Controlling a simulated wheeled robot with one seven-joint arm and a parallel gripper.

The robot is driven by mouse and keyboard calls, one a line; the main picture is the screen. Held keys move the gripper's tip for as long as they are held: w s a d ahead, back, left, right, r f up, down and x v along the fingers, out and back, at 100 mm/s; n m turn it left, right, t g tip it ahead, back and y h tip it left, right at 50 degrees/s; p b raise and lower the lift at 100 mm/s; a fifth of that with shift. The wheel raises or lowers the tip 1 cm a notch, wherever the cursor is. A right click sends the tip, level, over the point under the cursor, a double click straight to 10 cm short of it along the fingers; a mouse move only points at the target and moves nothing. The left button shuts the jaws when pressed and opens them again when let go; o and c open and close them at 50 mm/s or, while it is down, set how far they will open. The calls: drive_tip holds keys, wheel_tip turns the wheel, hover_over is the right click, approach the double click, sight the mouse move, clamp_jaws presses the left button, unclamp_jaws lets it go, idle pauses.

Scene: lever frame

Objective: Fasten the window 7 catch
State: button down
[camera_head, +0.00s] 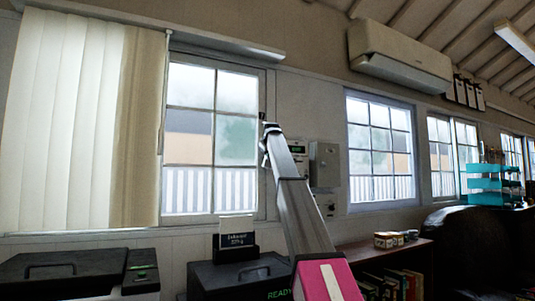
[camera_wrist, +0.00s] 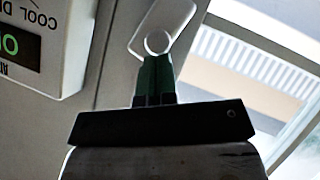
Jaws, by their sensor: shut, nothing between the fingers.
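A tall paned window (camera_head: 213,140) stands left of centre in the head view, with my arm raised along its right edge. My gripper (camera_head: 268,128) is at the right side of its frame. In the wrist view my gripper (camera_wrist: 154,62) has its dark green fingers closed together. A pale elongated plate with a rounded boss (camera_wrist: 158,41), apparently the catch, lies just beyond the fingertips. The fingertips overlap its lower end in the picture; I cannot tell whether they touch it. The window pane (camera_wrist: 250,75) shows to the right of the fingers. My arm hides the catch in the head view.
A display box (camera_head: 298,149) and a grey wall box (camera_head: 324,164) are close right of my gripper. In the wrist view the display box (camera_wrist: 60,45) is at upper left. Vertical blinds (camera_head: 80,120) cover the left. Black-lidded machines (camera_head: 235,277) stand below.

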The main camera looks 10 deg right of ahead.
drive_tip(key=shift+w+d+m+g+y, duration=0.2)
drive_tip(key=shift+d+m+g+y, duration=0.1)
drive_tip(key=shift+d+m+y, duration=0.25)
idle(0.4)
drive_tip(key=w+d+f+m+g+y, duration=0.1)
drive_tip(key=d+f+m+y, duration=0.2)
drive_tip(key=d+m+y, duration=0.2)
drive_tip(key=shift+w+f+m+g+y, duration=0.35)
drive_tip(key=shift+f+m+g+y, duration=0.1)
drive_tip(key=shift+y, duration=0.7)
drive_tip(key=shift+s+a, duration=0.25)
drive_tip(key=shift+a, duration=0.35)
